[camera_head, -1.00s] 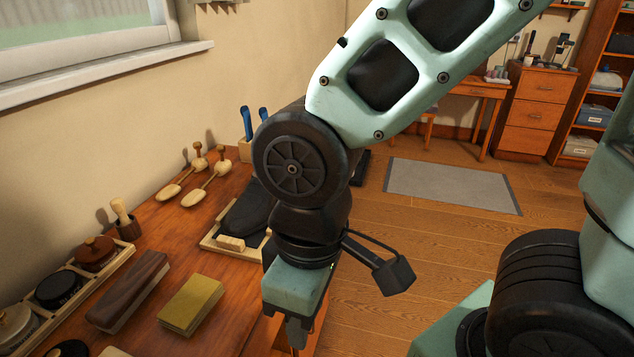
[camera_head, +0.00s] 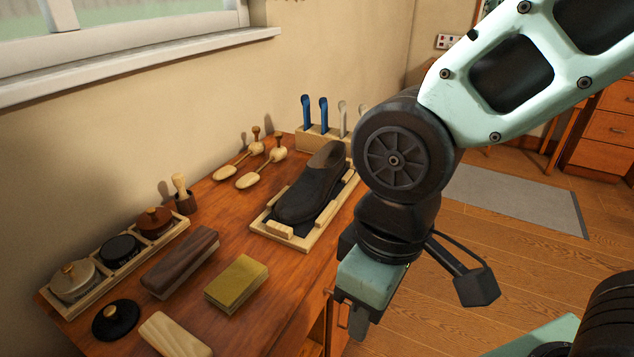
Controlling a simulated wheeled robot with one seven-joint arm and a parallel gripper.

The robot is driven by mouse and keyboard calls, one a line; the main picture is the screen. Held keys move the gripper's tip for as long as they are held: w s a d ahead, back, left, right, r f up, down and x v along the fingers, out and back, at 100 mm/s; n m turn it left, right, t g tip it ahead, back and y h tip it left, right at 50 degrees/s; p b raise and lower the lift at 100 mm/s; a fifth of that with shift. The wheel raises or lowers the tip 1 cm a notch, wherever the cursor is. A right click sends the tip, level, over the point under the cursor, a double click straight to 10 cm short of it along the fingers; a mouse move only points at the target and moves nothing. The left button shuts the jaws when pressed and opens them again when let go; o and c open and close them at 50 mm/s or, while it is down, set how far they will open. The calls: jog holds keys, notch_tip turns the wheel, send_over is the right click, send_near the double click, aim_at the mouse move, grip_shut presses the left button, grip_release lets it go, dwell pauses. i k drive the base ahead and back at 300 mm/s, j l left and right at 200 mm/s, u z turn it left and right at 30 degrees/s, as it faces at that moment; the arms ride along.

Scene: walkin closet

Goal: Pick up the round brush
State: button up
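A small upright piece with a pale wooden handle and a dark, round, cup-like base (camera_head: 184,198) stands near the wall, behind the tray of jars. It looks most like the round brush, but I cannot make out bristles. A flat black disc with a knob (camera_head: 116,320) lies at the front left and could be a lid or a round brush. My gripper (camera_head: 352,325) points down at the table's right edge, well to the right of both. Nothing shows held in it, but its finger gap is not clear.
A tray (camera_head: 98,297) holds three round jars. A dark-topped brush (camera_head: 180,262), a yellow block (camera_head: 237,284) and a pale block (camera_head: 172,337) lie in front. A shoe (camera_head: 308,190) rests on a wooden frame. Shoe trees (camera_head: 262,172) and a tool holder (camera_head: 318,142) stand behind.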

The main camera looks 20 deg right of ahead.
aim_at(178, 180)
jog(key=i+l, duration=0.2)
jog(key=i+l+u, duration=0.15)
jog(key=l, duration=0.3)
jog(key=i+l, duration=0.3)
jog(key=i+l+u, duration=0.15)
jog(key=l, duration=0.2)
jog(key=u, duration=1.75)
